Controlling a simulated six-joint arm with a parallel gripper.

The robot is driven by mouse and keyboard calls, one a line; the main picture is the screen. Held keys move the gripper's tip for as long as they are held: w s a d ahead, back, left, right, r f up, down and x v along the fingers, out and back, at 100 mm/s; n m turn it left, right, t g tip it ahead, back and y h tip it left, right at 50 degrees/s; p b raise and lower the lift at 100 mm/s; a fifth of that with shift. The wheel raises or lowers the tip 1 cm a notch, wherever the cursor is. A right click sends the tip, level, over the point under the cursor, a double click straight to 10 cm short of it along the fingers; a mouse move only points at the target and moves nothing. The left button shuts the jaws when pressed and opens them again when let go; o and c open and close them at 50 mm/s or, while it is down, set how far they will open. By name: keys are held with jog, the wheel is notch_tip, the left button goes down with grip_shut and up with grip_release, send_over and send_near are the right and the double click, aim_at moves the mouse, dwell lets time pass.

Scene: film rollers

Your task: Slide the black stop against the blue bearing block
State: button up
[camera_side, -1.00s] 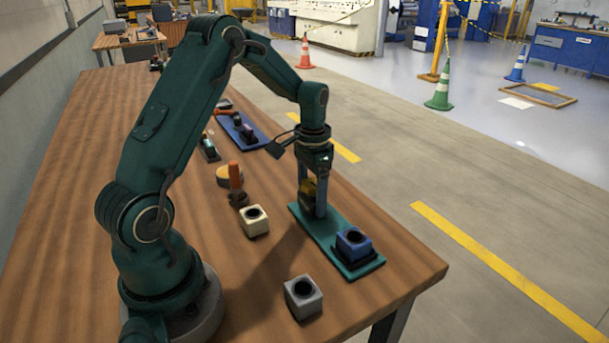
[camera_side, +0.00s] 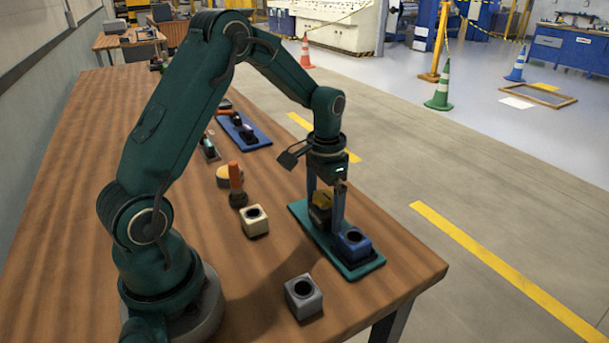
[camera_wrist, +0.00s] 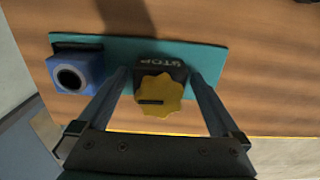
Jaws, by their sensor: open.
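The black stop (camera_side: 319,214), with a yellow knob (camera_wrist: 160,96) on top, sits on the green plate (camera_side: 303,214). The blue bearing block (camera_side: 354,243) stands on a dark base near the plate's front end; it is at the left in the wrist view (camera_wrist: 76,74). Bare plate shows between stop and block in the wrist view, so they are apart. My gripper (camera_side: 325,212) is open, its fingers on either side of the stop. One finger stands between the stop and the block. Gaps show beside the knob; contact lower down is hard to tell.
A cream block (camera_side: 255,221) and a grey block (camera_side: 304,298) stand on the wooden table left of the plate. An orange-handled tool (camera_side: 237,184) is behind the cream block. A blue tray (camera_side: 243,131) with parts lies farther back. The table's right edge is close to the plate.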

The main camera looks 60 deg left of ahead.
aim_at(324, 194)
jog(key=shift+r, duration=2.55)
jog(key=c, duration=0.3)
jog(key=m, duration=0.7)
jog(key=shift+m, duration=0.3)
jog(key=m, duration=0.4)
jog(key=shift+m, duration=0.4)
jog(key=m, duration=0.5)
jog(key=shift+m, duration=0.3)
jog(key=shift+f, duration=2.65)
grip_shut()
